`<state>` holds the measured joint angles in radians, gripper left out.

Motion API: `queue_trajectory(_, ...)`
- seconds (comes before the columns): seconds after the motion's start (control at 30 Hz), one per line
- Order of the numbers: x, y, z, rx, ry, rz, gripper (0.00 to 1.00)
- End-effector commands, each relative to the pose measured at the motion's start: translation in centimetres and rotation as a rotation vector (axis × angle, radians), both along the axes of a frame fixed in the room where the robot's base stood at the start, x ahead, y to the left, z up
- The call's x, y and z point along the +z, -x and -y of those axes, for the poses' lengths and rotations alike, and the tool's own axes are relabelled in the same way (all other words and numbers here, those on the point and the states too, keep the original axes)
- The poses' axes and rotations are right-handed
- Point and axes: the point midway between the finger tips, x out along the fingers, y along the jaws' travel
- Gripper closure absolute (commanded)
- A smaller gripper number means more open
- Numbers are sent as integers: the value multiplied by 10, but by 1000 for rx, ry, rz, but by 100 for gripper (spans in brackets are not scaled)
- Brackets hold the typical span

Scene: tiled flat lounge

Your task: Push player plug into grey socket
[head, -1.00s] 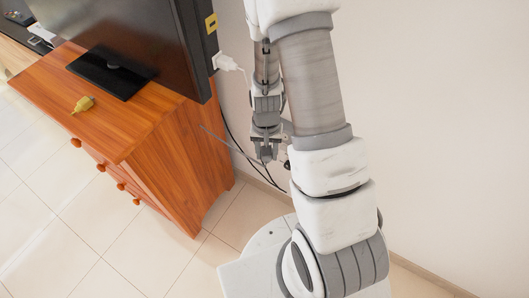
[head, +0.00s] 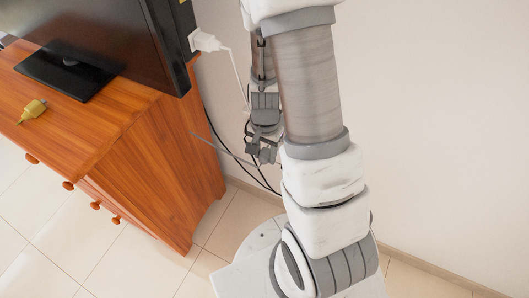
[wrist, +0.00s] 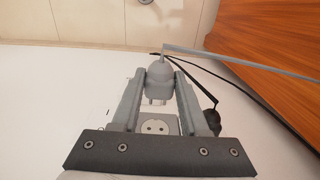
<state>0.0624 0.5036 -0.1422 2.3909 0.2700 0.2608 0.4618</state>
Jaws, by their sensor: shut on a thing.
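My gripper (head: 264,153) is low beside the wall, partly behind my own arm in the head view. In the wrist view my gripper (wrist: 160,72) is shut on a grey plug (wrist: 158,78), which I take as the player plug. Its two prongs show, pointing down the picture, and a grey cable runs from its back to the right. The grey socket (wrist: 155,126) is on the white wall, seen between the fingers below the prongs. The prongs are apart from its holes in the picture; the exact gap cannot be told.
A black plug (wrist: 212,118) with a black cable sits right of the socket. A wooden cabinet (head: 150,150) stands left, bearing a TV (head: 110,35) and a yellow plug (head: 33,110). A white plug (head: 205,42) is at the TV's side. Tiled floor lies in front.

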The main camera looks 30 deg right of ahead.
Motion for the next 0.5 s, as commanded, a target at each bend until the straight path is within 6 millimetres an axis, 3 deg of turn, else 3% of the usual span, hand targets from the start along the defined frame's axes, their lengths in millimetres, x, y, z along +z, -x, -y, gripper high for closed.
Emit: queue_trajectory(0.5,-1,-22,28,1,1,1,100)
